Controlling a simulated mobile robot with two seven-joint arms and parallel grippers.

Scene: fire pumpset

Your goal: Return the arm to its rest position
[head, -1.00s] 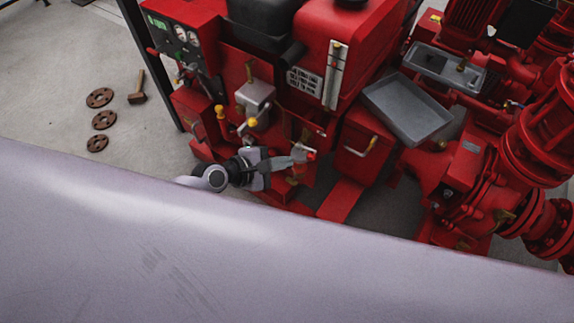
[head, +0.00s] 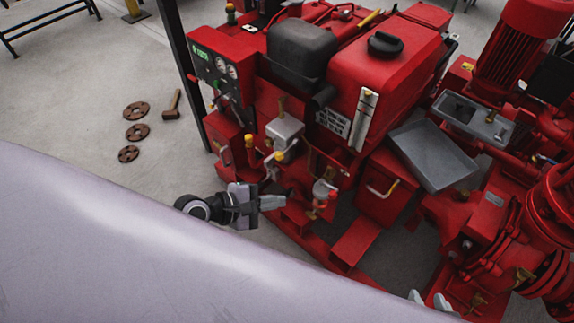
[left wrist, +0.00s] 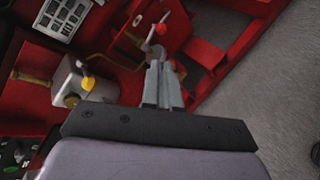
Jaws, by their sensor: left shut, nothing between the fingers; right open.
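My left gripper (head: 284,201) is shut and empty in front of the red pumpset. Its fingertips are just left of a small valve with a red-tipped handle (head: 332,195), with a small gap in the head view. In the left wrist view the closed grey fingers (left wrist: 162,88) point toward the valve's round grey part (left wrist: 153,50) and partly cover the area behind. My right gripper (head: 430,301) shows only its two fingertips, spread apart, at the bottom edge; the rest is hidden.
The red engine (head: 372,65) with a control panel (head: 216,75) stands close ahead. Yellow-tipped levers (head: 279,156) stick out near my left gripper. A grey tray (head: 432,155) is to the right. Brown flanges (head: 137,132) and a mallet (head: 172,106) lie on the open floor at left.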

